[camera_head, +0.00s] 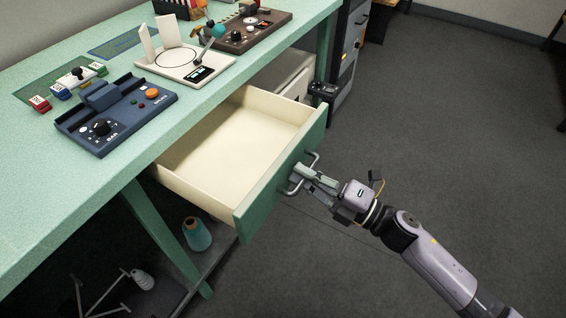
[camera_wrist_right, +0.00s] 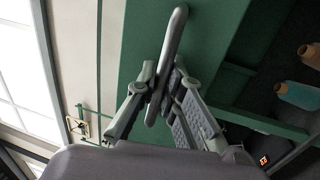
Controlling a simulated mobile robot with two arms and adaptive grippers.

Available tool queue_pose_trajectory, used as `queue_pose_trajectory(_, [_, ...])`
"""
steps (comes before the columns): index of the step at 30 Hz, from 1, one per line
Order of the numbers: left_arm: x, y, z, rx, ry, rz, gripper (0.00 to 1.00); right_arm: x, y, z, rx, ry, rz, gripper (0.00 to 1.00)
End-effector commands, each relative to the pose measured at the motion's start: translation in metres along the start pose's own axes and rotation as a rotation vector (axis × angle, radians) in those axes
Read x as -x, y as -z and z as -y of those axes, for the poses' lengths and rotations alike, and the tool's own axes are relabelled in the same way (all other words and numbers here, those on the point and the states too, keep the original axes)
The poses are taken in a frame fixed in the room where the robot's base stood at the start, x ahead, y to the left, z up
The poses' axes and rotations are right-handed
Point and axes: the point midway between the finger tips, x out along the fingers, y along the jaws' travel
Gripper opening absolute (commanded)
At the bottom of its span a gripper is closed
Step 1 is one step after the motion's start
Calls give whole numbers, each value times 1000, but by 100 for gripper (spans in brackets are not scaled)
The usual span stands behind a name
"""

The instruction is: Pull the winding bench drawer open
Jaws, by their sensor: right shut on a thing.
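The green winding bench (camera_head: 60,210) runs along the left of the head view. Its drawer (camera_head: 225,160) stands pulled out from under the bench top, with a pale, empty inside and a green front. A metal bar handle (camera_head: 314,160) is on the drawer front. My right gripper (camera_head: 305,174) is shut on the handle. In the right wrist view the gripper's fingers (camera_wrist_right: 160,90) close around the grey handle (camera_wrist_right: 174,45) against the green front (camera_wrist_right: 130,60). My left gripper is in neither view.
On the bench top are a blue device (camera_head: 125,112), a white plate device (camera_head: 185,63) and a brown control box (camera_head: 240,32). A teal thread cone (camera_head: 197,234) stands on a low shelf under the bench. The grey floor (camera_head: 440,130) to the right is clear.

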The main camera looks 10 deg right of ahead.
Motion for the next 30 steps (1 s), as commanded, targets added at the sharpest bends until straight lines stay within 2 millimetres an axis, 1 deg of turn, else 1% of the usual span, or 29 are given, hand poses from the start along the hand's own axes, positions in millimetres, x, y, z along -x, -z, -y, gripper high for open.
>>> queue_pose_trajectory(1, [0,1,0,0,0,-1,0,11,1,1,-2,6,1,0])
queue_pose_trajectory(3, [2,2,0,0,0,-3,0,22,1,-1,-1,6,0,0])
queue_pose_trajectory(6, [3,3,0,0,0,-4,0,32,1,-3,-1,5,0,0])
queue_pose_trajectory(9, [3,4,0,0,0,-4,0,38,0,-5,-1,4,0,0])
queue_pose_trajectory(21, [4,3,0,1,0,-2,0,41,0,-6,-1,3,0,0])
queue_pose_trajectory(22, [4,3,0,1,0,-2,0,41,0,-6,-1,3,0,9])
queue_pose_trajectory(25, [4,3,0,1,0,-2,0,41,0,-6,-1,3,0,16])
queue_pose_trajectory(26, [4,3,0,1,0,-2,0,41,0,-6,-1,2,0,17])
queue_pose_trajectory(30, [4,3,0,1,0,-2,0,41,0,-6,0,2,0,17])
